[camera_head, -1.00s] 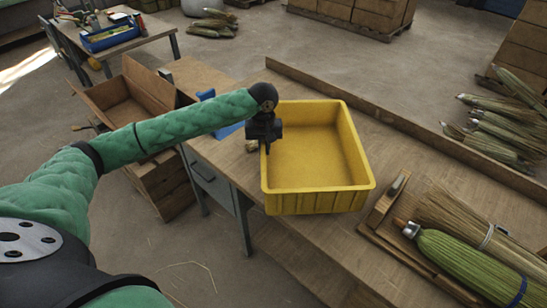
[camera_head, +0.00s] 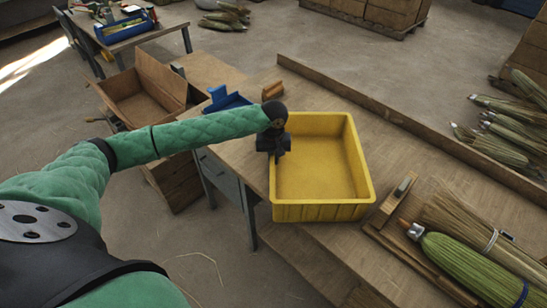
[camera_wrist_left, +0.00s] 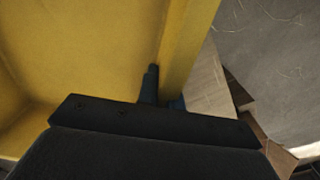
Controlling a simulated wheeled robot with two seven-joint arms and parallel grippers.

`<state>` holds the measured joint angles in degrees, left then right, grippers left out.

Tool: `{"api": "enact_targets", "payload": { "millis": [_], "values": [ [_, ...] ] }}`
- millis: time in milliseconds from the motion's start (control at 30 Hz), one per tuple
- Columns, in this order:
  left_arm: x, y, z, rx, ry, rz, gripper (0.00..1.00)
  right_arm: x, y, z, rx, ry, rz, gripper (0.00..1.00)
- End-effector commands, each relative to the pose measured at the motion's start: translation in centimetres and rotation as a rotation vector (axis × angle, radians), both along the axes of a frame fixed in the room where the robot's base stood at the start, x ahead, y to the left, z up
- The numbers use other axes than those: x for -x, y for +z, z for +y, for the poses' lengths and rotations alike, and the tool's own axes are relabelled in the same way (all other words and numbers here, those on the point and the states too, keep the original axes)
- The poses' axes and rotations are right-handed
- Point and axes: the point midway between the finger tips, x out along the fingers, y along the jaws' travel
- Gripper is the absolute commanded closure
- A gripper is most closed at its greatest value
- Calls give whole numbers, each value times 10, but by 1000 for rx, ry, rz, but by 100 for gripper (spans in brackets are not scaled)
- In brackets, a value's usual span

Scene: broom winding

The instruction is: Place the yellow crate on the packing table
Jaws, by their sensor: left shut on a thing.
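The yellow crate (camera_head: 318,210) is empty and sits upright over the wooden table (camera_head: 238,148), near its front edge; I cannot tell whether its base fully touches the top. My left gripper (camera_head: 276,156) is at the crate's left wall, shut on its rim. In the left wrist view the gripper (camera_wrist_left: 160,90) straddles the yellow crate wall (camera_wrist_left: 185,45), with one finger on the inner side; the other finger is mostly hidden. My right gripper is not in view.
Brooms (camera_head: 465,262) and a wooden tool (camera_head: 398,192) lie to the right. A raised ledge (camera_head: 400,122) runs along the back. An open cardboard box (camera_head: 140,90) stands at the left.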

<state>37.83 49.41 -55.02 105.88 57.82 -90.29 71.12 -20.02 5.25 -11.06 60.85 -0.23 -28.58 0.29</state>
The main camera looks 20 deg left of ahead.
Motion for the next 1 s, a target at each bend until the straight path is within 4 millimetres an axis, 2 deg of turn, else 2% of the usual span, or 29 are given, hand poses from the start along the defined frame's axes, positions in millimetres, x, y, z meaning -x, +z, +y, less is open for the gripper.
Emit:
{"api": "enact_targets", "payload": {
  "millis": [67,100,200,533,633,733,1000],
  "values": [
    [-1,1,0,2,0,-2,100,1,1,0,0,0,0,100],
    [0,-1,0,0,0,0,89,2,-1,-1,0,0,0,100],
    [0,-1,0,0,0,0,71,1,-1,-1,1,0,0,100],
    [0,0,0,0,0,-1,71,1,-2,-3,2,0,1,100],
    [-1,6,0,1,0,-2,71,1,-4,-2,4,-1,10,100],
    [-1,17,0,1,0,-2,71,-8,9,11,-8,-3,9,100],
    [-1,62,0,1,1,-4,71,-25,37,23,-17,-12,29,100]
  ]
}}
